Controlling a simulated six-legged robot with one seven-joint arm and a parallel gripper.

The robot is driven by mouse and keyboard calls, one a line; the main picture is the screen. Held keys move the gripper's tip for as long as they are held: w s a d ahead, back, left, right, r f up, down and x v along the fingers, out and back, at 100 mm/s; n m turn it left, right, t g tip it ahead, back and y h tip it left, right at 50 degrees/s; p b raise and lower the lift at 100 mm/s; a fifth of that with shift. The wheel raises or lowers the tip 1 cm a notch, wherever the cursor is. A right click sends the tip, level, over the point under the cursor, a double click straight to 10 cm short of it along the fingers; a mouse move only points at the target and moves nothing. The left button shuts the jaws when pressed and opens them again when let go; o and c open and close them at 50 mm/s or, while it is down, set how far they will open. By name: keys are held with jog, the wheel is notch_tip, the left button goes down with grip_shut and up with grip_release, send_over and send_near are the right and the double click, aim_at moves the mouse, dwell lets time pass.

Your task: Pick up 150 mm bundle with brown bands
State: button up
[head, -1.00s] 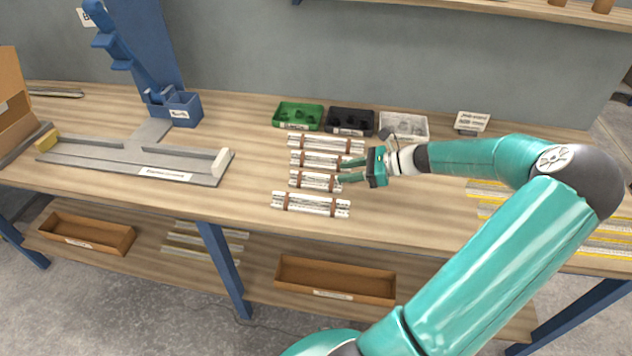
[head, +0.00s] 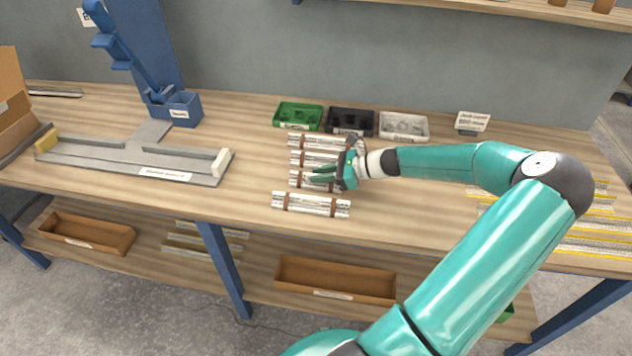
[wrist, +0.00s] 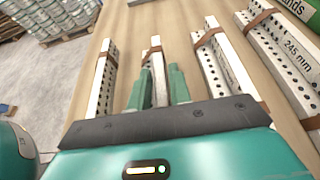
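Several white perforated bundles with brown bands lie in a row on the bench. The shortest one (head: 299,180), second from the front edge, fits the 150 mm bundle, though I cannot read a length on it. My gripper (head: 318,173) reaches over it from the right and hides its right part. In the wrist view, this bundle (wrist: 157,66) lies between the two fingers of my gripper (wrist: 158,86), one on each side. The fingers look open, with no clear grip on the bundle.
A longer bundle (head: 310,204) lies in front; others (head: 318,141) lie behind, one marked 245 mm (wrist: 290,62). Green (head: 298,116), black (head: 350,121) and white (head: 404,126) bins stand behind. A grey fixture (head: 130,160) is left; the bench between is clear.

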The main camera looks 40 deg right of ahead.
grip_shut()
jog(key=shift+r, duration=0.15)
